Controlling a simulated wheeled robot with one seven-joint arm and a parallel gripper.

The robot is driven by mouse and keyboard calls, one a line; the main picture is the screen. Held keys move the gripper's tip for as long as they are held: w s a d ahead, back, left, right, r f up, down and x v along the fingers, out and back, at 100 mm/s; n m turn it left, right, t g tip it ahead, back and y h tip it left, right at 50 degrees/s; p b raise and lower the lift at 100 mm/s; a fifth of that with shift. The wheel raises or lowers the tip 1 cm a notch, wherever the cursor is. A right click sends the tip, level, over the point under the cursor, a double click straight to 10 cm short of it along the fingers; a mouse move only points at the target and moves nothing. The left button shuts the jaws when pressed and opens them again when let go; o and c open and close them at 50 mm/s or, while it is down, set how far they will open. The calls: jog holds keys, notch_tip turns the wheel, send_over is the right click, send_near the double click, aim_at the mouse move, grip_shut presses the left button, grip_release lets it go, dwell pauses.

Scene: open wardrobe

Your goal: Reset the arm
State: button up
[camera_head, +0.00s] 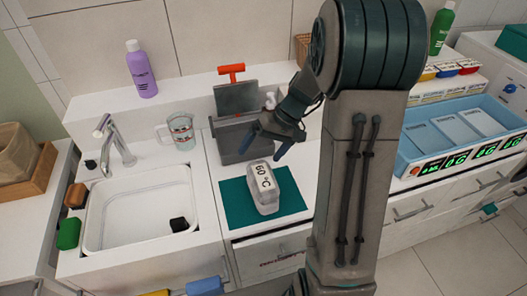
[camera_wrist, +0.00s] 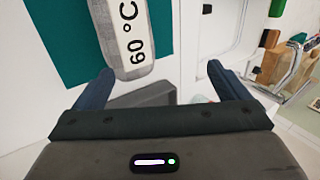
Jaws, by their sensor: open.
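My gripper (camera_head: 265,147) is open and empty, with its two dark blue fingers spread. In the head view it hangs over the counter, just behind a grey container labelled "60 °C" (camera_head: 263,188). The container lies on a teal mat (camera_head: 236,208). In the wrist view the fingers (camera_wrist: 152,86) are apart with nothing between them. The labelled container (camera_wrist: 112,40) and the teal mat (camera_wrist: 62,45) show beyond them. My arm hides part of the counter to the right in the head view.
A grey box with a red handle (camera_head: 232,72) stands behind the gripper. A glass mug (camera_head: 181,132), sink (camera_head: 140,205) and purple bottle (camera_head: 141,70) are to the left. A blue tray (camera_head: 411,152) and green bottle (camera_head: 441,30) are to the right.

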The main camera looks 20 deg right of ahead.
jog(key=shift+r, duration=0.15)
dwell(0.3)
jog(key=shift+s+a+r, duration=0.15)
jog(key=shift+s+r, duration=0.1)
jog(key=shift+r, duration=0.05)
jog(key=s+r+t+h, duration=0.1)
jog(key=s+r+h, duration=0.2)
jog(key=s, duration=0.5)
jog(key=s+r+t+h, duration=0.2)
jog(key=s+r, duration=0.4)
jog(key=s, duration=0.3)
jog(key=shift+a+r+t+h, duration=0.3)
jog(key=shift+a+h, duration=0.05)
jog(key=shift+h, duration=0.25)
